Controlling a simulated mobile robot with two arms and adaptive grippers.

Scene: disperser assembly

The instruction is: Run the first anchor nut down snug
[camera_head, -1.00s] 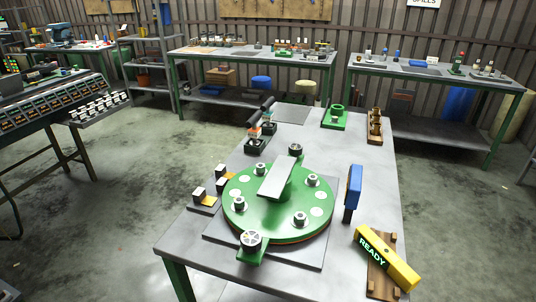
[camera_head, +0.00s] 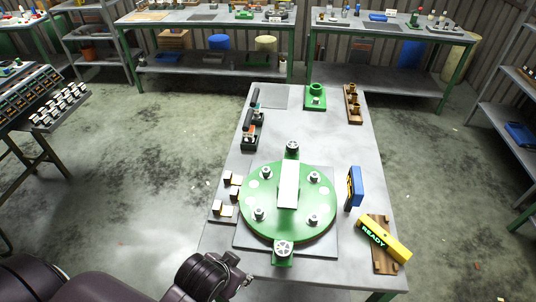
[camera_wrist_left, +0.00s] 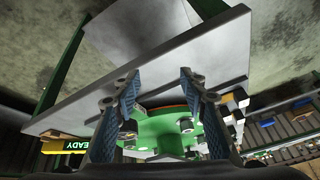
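A round green plate (camera_head: 250,200) lies on a grey base plate on the bench. Several small metal nuts or studs stand on it, such as one at the front left (camera_head: 259,214) and one at the front right (camera_head: 312,220). I cannot tell which is the first anchor nut or how tightly any is seated. A pale bar (camera_head: 289,185) stands across the middle. My left gripper (camera_head: 236,272) is at the bench's front left edge, apart from the plate. In the left wrist view, my left gripper (camera_wrist_left: 158,80) is open, nothing between its fingers. My right gripper is out of view.
Round clamp knobs stand at the plate's front (camera_head: 283,249) and back (camera_head: 293,147). Small blocks (camera_head: 224,209) sit left, a blue device (camera_head: 354,187) and yellow READY bar (camera_head: 382,238) right. Two dark tools (camera_head: 250,135), a green fixture (camera_head: 315,97) and wooden rack (camera_head: 353,103) stand farther back.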

